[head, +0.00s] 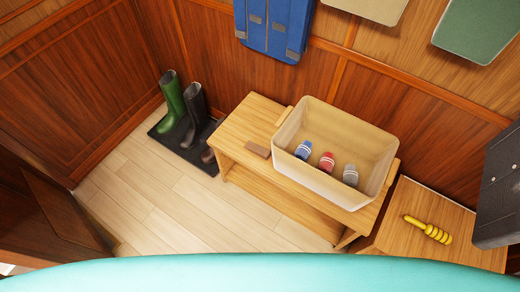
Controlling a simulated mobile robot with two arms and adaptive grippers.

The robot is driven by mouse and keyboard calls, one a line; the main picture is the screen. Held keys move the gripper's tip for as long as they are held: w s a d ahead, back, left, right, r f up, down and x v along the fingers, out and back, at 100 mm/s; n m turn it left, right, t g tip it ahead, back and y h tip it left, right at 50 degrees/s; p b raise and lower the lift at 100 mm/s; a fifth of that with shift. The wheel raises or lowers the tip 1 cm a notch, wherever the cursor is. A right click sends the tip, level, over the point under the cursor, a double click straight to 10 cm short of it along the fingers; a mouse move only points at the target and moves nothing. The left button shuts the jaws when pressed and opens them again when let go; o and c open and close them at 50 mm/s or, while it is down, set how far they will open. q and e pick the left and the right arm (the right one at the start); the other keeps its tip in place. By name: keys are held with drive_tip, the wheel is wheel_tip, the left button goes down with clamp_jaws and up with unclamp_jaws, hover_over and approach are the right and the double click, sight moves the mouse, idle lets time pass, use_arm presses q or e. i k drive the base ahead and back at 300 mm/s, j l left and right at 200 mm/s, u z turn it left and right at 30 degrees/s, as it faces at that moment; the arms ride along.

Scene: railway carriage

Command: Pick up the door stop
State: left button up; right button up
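A small brown block, which looks like the door stop (257,149), lies on the front edge of the wooden bench (252,118), left of the bin. Its top is bare and nothing touches it from above. Neither of my grippers is in the head view.
A beige bin (377,150) on the bench holds blue, red and grey rolled items. Green and black boots (172,100) stand on a dark mat (157,134) at left. A yellow ridged object (428,230) lies on a low wooden surface at right. The floor before the bench is clear.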

sight(262, 152)
drive_tip(key=z, duration=0.25)
drive_tip(key=i+j+z, duration=0.1)
drive_tip(key=j+z, duration=0.25)
drive_tip(key=i+j+z, duration=0.1)
drive_tip(key=z, duration=0.25)
drive_tip(key=j+z, duration=0.5)
drive_tip(key=j, duration=0.55)
drive_tip(key=j+z, duration=0.15)
drive_tip(key=j, duration=0.55)
drive_tip(key=j+z, duration=0.15)
drive_tip(key=j, duration=0.55)
drive_tip(key=k+j+z, duration=0.15)
drive_tip(key=j, duration=0.5)
